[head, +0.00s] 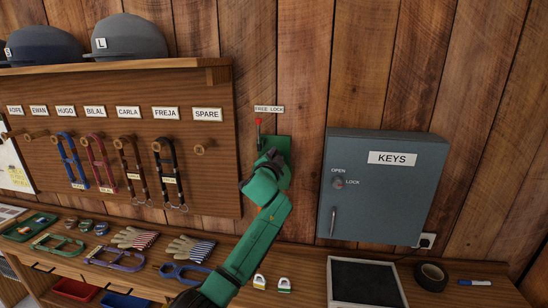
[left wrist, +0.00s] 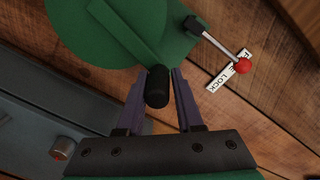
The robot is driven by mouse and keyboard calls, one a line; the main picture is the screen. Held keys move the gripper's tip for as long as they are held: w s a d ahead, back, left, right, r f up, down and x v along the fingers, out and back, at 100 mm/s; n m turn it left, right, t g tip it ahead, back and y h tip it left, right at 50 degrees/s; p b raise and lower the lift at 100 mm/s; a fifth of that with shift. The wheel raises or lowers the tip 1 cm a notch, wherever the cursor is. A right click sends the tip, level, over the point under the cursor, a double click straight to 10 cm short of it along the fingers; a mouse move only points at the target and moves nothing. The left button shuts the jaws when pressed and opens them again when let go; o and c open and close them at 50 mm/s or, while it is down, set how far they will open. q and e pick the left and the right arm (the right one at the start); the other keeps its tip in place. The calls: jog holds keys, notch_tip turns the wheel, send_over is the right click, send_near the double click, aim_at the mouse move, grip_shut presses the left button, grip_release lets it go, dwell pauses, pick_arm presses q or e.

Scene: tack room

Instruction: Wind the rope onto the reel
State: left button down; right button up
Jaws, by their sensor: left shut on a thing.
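A green reel (head: 284,146) is mounted on the plank wall, mostly hidden behind my left gripper in the head view. In the left wrist view its round green face (left wrist: 75,25) carries a crank arm with a black handle (left wrist: 157,86). My left gripper (left wrist: 160,88) is shut on that handle; it also shows in the head view (head: 270,160). A lever with a red knob (head: 258,121) stands at the reel's upper left, on the FREE side of the FREE LOCK label (head: 269,109). I cannot make out any rope. My right gripper is not in view.
A grey KEYS cabinet (head: 382,205) juts from the wall right of the reel. A peg board (head: 95,165) with hanging halters is on the left. The bench below holds gloves (head: 188,248), padlocks (head: 285,284), a framed dark tray (head: 366,260) and tape (head: 431,276).

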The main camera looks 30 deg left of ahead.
pick_arm(q)
jog(key=shift+f, duration=0.3)
jog(key=c, duration=0.7)
grip_release()
jog(key=shift+o, duration=0.5)
jog(key=shift+r, duration=0.15)
jog(key=b+v, duration=0.4)
jog(key=v, duration=1)
jog(key=shift+s, duration=0.25)
